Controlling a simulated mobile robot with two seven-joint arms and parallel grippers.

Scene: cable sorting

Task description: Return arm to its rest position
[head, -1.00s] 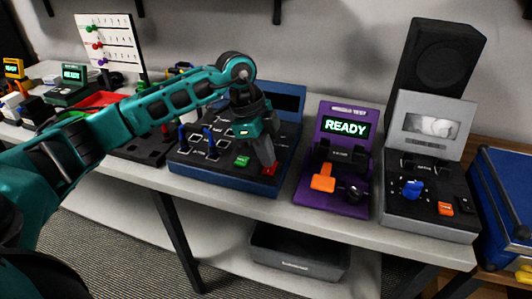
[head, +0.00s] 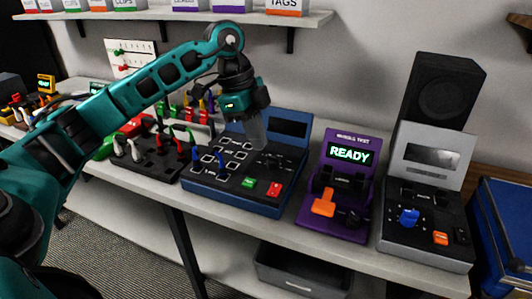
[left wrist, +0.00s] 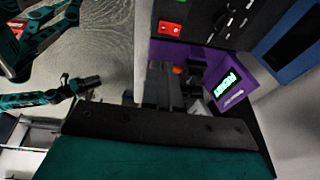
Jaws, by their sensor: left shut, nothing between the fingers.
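My left arm reaches in from the left in the head view. Its gripper (head: 256,132) is shut and empty, pointing down above the blue console (head: 240,197) with a dark top, clear of its green and red buttons. In the left wrist view the red button (left wrist: 170,27) shows at the top, and the purple tester (left wrist: 205,52) with a lit green screen lies beyond the dark gripper body. My right gripper is not in the head view; a teal arm (left wrist: 50,108) of mine shows at the left in the left wrist view.
The purple tester (head: 337,224) reads READY, with an orange lever. A grey device (head: 425,250) and a black speaker (head: 437,95) stand to its right. A black rack (head: 150,165) with coloured clips is left of the console. A shelf (head: 190,15) hangs above; a grey bin (head: 300,272) sits below.

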